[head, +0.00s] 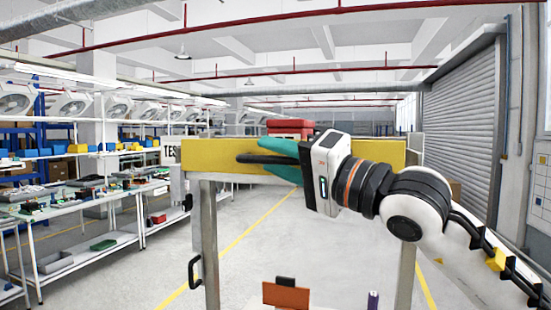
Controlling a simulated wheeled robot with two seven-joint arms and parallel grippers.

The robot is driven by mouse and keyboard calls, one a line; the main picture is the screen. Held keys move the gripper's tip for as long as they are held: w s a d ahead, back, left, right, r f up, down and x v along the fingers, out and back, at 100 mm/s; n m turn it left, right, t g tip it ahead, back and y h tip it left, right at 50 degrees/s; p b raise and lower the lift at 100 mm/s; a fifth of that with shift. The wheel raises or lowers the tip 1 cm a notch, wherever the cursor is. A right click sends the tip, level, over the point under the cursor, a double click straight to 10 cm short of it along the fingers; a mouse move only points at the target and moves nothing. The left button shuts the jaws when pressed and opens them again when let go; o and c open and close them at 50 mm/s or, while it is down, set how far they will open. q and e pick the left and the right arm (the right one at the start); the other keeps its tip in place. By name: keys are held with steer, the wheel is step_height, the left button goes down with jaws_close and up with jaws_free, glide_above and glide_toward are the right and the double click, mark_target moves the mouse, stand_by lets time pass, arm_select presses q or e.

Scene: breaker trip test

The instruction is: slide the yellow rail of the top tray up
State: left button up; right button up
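The yellow rail (215,159) runs level across the upper middle of the head view, between the tops of two grey posts. My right gripper (252,158) comes in from the right and lies in front of the rail, near its middle. Its black and teal fingers point left and overlap the rail, covering part of it. I cannot tell whether the fingers are closed on the rail or only in front of it. The tray behind the rail is mostly hidden; red blocks (290,126) show just above the rail. My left gripper is out of view.
The left grey post (210,245) carries a black handle (194,271). An orange-brown block (286,295) and a purple item (373,300) stand low in front. Workbenches (75,215) with parts line the left. A roller shutter (468,125) is at right. Open floor lies beyond.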

steer(key=b+v, duration=0.5)
steer(key=v, duration=0.6)
steer(key=shift+s+d, duration=0.15)
steer(key=shift+d, duration=0.05)
stand_by(0.4)
